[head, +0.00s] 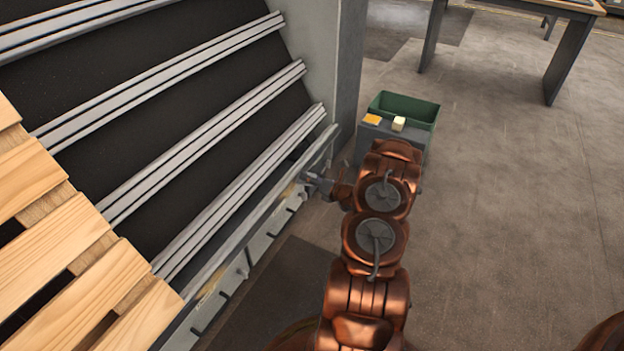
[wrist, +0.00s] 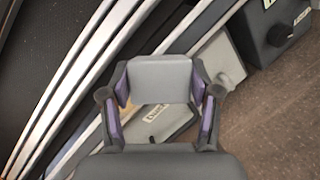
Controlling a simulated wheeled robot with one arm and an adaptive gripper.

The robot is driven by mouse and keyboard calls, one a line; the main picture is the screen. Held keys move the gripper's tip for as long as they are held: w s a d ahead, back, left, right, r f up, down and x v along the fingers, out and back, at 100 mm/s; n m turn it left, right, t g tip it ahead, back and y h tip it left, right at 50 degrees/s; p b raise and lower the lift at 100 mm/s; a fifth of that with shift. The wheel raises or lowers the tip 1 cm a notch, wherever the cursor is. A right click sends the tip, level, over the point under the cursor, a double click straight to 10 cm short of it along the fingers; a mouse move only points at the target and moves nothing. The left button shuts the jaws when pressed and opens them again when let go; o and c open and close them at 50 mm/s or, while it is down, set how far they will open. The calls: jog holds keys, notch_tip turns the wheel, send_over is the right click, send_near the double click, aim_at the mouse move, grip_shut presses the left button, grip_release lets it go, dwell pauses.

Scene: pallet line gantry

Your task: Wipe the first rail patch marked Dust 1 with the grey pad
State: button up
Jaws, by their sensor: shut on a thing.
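The grey pad (wrist: 160,72) is held between the two fingers of my gripper (wrist: 160,86) in the wrist view. A white label with dark print (wrist: 154,110) shows just below the pad; its text is too small to read surely. In the head view my gripper (head: 318,182) is at the outer side rail (head: 232,240), close to its far end. A tan dusty patch (head: 289,190) shows on the rail beside the gripper. A second tan patch (head: 212,290) lies nearer on the same rail. I cannot tell whether the pad touches the rail.
Wooden pallet boards (head: 60,240) lie on the conveyor at left. A grey stand (head: 372,134) carries an orange item (head: 372,119) and a cream block (head: 398,124), in front of a green bin (head: 410,106). A grey post (head: 345,70) rises behind the rail.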

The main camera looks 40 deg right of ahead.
aim_at(301, 184)
jog(key=shift+w+a+f, duration=0.15)
jog(key=shift+w+f, duration=0.1)
jog(key=shift+w, duration=0.2)
jog(key=shift+w+a+f, duration=0.15)
jog(key=shift+w+f, duration=0.1)
jog(key=shift+w, duration=0.2)
dwell(0.4)
jog(key=shift+s+a+r, duration=0.1)
jog(key=shift+s+a, duration=0.2)
jog(key=shift+a, duration=0.55)
jog(key=shift+s+a, duration=0.3)
jog(key=shift+a, duration=0.5)
jog(key=shift+s+a+p, duration=0.15)
jog(key=shift+s+a, duration=0.05)
jog(key=shift+a, duration=0.55)
jog(key=shift+s+a+p, duration=0.15)
jog(key=shift+a, duration=0.55)
jog(key=shift+s+a+p, duration=0.15)
jog(key=shift+s+a, duration=0.05)
jog(key=shift+a, duration=0.55)
jog(key=shift+s+a+p, duration=0.3)
jog(key=shift+s+a, duration=0.05)
jog(key=shift+a, duration=0.6)
jog(key=shift+s+a+p, duration=0.3)
jog(key=shift+a, duration=0.6)
jog(key=shift+w, duration=0.1)
jog(key=shift+f+b, duration=0.2)
jog(key=shift+b, duration=0.15)
